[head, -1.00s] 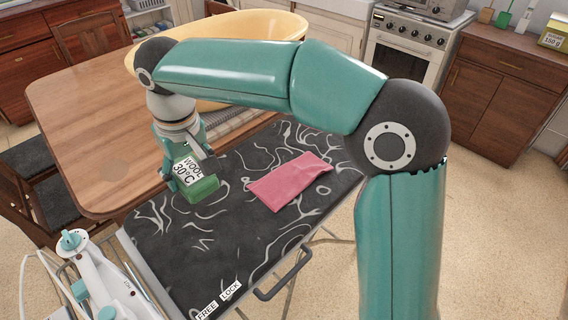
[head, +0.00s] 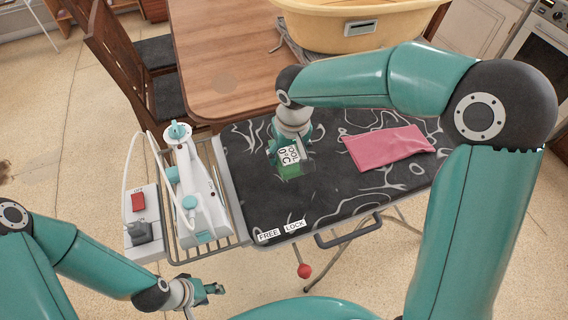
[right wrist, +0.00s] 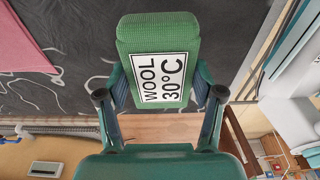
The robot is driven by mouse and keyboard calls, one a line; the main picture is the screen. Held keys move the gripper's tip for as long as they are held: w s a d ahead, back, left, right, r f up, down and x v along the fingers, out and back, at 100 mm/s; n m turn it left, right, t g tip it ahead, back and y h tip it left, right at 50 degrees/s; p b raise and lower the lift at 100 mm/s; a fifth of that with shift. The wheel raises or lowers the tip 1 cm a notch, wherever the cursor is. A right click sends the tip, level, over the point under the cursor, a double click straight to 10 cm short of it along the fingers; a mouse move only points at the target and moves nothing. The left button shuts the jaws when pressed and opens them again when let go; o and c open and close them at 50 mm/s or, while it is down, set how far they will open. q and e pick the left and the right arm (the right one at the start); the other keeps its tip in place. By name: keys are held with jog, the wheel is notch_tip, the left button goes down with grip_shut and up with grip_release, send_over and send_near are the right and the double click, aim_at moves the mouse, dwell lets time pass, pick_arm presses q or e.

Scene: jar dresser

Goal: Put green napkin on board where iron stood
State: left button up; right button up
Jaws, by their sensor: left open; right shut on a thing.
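The green napkin (head: 290,172), folded into a block with a white WOOL 30°C label, is at the left half of the black patterned board (head: 255,205). My right gripper (head: 288,152) is shut on it from above. The right wrist view shows the napkin (right wrist: 140,48) between both fingers of that gripper (right wrist: 160,97); I cannot tell whether it touches the board. The white and teal iron (head: 196,200) stands on the wire rack (head: 238,232) left of the board. My left gripper (head: 213,289) is open and empty, low in front of the rack.
A pink cloth (head: 388,148) lies flat on the board right of the napkin. A switch box with a red button (head: 139,202) sits left of the iron. A wooden table (head: 222,65) and a yellow tub (head: 350,22) are behind. The board's front handle (head: 350,232) sticks out.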

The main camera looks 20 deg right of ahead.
aim_at(288, 164)
jog(key=shift+f, duration=2.35)
jog(key=o, duration=1)
jog(key=shift+f, duration=0.1)
jog(key=shift+o, duration=0.2)
jog(key=r, duration=0.4)
jog(key=s+r, duration=0.1)
jog(key=r, duration=0.7)
jog(key=shift+s+r, duration=0.1)
jog(key=shift+s, duration=0.3)
